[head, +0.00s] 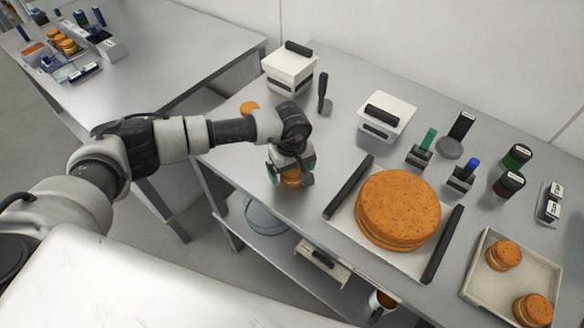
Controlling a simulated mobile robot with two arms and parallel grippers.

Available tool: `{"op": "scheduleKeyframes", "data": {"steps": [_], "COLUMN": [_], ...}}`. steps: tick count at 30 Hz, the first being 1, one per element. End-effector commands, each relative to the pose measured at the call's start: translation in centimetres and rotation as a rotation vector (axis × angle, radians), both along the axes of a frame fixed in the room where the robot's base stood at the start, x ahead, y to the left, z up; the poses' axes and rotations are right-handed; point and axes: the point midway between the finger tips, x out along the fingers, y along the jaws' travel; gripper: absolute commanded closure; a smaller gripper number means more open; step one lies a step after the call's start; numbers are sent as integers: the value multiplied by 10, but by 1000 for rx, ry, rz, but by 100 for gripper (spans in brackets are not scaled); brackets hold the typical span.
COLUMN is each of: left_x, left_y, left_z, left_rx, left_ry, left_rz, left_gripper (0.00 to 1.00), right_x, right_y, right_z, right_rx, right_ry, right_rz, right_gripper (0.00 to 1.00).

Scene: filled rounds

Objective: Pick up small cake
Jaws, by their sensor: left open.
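A small orange-brown cake (291,179) sits near the front left edge of the grey table. My left gripper (290,178) points down over it, open, with its fingers around the cake's sides. The gripper hides much of the cake, and I cannot tell whether the fingers touch it. Another small cake (249,107) lies farther back to the left, partly hidden by my arm. Two more small cakes, one (503,255) and another (533,309), stand on a light tray (477,283) at the right. My right gripper is not in view.
A large round cake (398,209) sits on a board with dark handles (347,188). White lidded boxes (290,70) (386,115), spatulas, stamps and dark jars (509,184) stand behind. A second table (150,60) is at the left. A shelf below holds a bowl (266,216).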

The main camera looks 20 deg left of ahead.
Motion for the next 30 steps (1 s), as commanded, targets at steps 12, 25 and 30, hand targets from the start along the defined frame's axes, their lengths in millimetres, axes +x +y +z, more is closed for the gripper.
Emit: {"op": "scheduleKeyframes", "data": {"steps": [12,25,30], "left_x": [0,0,0], "left_y": [0,0,0], "left_z": [-10,-10,-7], "left_rx": [0,-1,0], "left_ry": [0,-1,-1], "left_rz": [0,1,1], "left_gripper": [16,45,45], "right_x": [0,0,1], "right_y": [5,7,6], "right_z": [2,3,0], "right_rx": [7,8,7], "right_ry": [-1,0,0], "right_rz": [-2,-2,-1], "right_gripper": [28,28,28]}}
